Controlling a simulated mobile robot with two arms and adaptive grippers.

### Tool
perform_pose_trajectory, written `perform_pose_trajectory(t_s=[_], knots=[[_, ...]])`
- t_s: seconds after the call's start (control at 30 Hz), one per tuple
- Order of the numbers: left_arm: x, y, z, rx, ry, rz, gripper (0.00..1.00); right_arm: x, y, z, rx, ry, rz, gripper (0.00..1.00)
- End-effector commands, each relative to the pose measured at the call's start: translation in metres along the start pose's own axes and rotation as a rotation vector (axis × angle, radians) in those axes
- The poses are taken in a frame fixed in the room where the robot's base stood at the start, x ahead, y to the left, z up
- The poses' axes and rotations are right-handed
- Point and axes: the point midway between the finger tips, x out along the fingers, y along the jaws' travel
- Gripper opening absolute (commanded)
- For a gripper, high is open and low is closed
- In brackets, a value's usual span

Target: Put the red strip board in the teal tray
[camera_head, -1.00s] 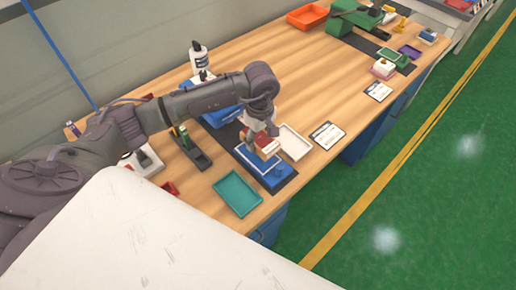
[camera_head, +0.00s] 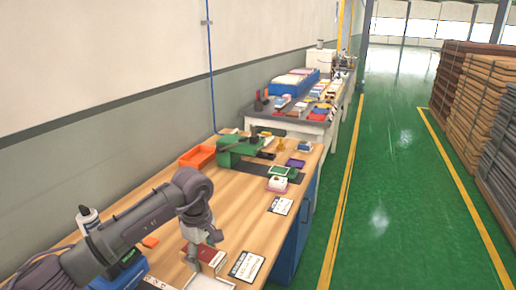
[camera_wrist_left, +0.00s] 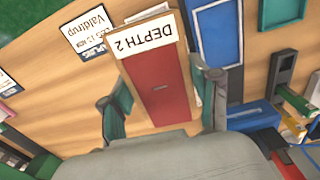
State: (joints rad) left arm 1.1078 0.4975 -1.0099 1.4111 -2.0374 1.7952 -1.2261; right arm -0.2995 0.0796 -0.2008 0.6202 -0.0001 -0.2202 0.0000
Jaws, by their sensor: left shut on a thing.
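My left gripper (camera_head: 203,254) is shut on a red board (camera_head: 214,258) with a white strip. In the left wrist view the red board (camera_wrist_left: 160,82) lies between the fingers (camera_wrist_left: 163,106), and its strip reads "DEPTH 2". The gripper holds it over the wooden table, by a white tray (camera_head: 212,284); its exact height is hard to judge. In the left wrist view a teal tray (camera_wrist_left: 283,10) is partly visible at the upper right, beyond a blue frame (camera_wrist_left: 216,38) and apart from the board. The head view does not show the teal tray. My right gripper is not seen.
Printed cards (camera_head: 246,266) lie beside the gripper near the table's right edge. An orange bin (camera_head: 197,156) and a green machine (camera_head: 238,150) stand at the far end. Bare wood (camera_head: 232,205) lies beyond the gripper.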

Motion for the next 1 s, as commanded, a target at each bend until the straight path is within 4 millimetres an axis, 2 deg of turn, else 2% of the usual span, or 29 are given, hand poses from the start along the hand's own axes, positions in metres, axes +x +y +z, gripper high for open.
perform_pose_trajectory(t_s=[0.17, 0.5, 0.7, 0.83, 1.0], knots=[[-0.007, -0.031, 0.009, 0.235, 0.007, 0.019, 0.24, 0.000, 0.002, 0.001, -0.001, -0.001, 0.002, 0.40], [-0.017, -0.126, 0.043, 0.838, 0.011, 0.017, 0.24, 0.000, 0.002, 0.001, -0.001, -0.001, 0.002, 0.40], [-0.019, -0.171, 0.057, 1.080, 0.001, 0.001, 0.24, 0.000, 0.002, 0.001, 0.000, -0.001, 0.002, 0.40], [-0.019, -0.186, 0.062, 1.154, -0.004, -0.005, 0.24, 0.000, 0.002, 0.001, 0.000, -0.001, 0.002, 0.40], [-0.019, -0.190, 0.063, 1.177, -0.006, -0.006, 0.24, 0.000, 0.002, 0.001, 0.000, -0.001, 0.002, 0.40]])
